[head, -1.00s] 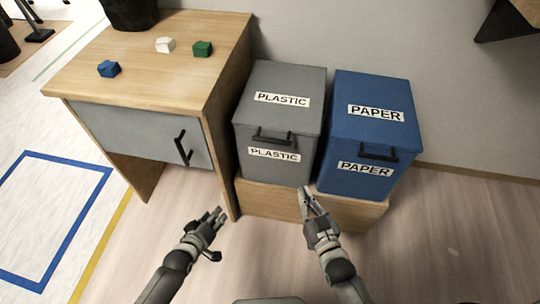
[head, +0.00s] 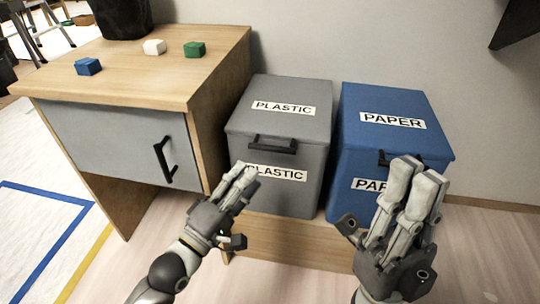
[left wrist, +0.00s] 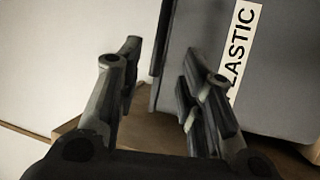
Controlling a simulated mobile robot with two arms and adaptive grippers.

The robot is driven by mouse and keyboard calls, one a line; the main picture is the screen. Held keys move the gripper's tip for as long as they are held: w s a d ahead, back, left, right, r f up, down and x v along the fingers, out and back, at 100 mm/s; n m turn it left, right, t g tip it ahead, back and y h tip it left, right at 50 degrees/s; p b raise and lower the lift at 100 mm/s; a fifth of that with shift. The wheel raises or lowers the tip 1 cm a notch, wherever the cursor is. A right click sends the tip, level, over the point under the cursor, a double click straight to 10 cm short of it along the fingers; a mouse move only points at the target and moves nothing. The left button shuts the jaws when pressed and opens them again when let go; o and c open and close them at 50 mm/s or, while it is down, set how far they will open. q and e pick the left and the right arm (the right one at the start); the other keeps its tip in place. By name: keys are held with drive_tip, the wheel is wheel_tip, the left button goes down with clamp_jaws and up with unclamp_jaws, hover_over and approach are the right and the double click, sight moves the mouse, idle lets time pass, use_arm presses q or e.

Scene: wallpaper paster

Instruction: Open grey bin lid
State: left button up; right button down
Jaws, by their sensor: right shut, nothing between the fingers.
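The grey bin (head: 310,198) is labelled PLASTIC and stands beside the desk. Its grey lid (head: 275,92) is closed, with a black handle (head: 273,143) at its front edge. My left gripper (head: 238,203) is in front of the bin's lower left, below the handle, and overlaps its front label in the head view. In the left wrist view the left gripper (left wrist: 160,75) has its fingers apart with nothing between them, and the grey bin's front (left wrist: 285,90) fills the right side. My right gripper (head: 385,205) is shut and empty, in front of the blue bin.
The blue PAPER bin (head: 395,105) stands right of the grey bin, its lid closed and its front partly hidden. Both stand on a low wooden platform (head: 290,243). The wooden desk (head: 130,60) at left holds blue (head: 88,66), white (head: 154,47) and green (head: 194,49) blocks.

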sight(270, 146)
use_arm(q)
drive_tip(key=b+x, duration=0.3)
drive_tip(key=x, duration=0.7)
drive_tip(key=shift+w, duration=0.1)
clamp_jaws()
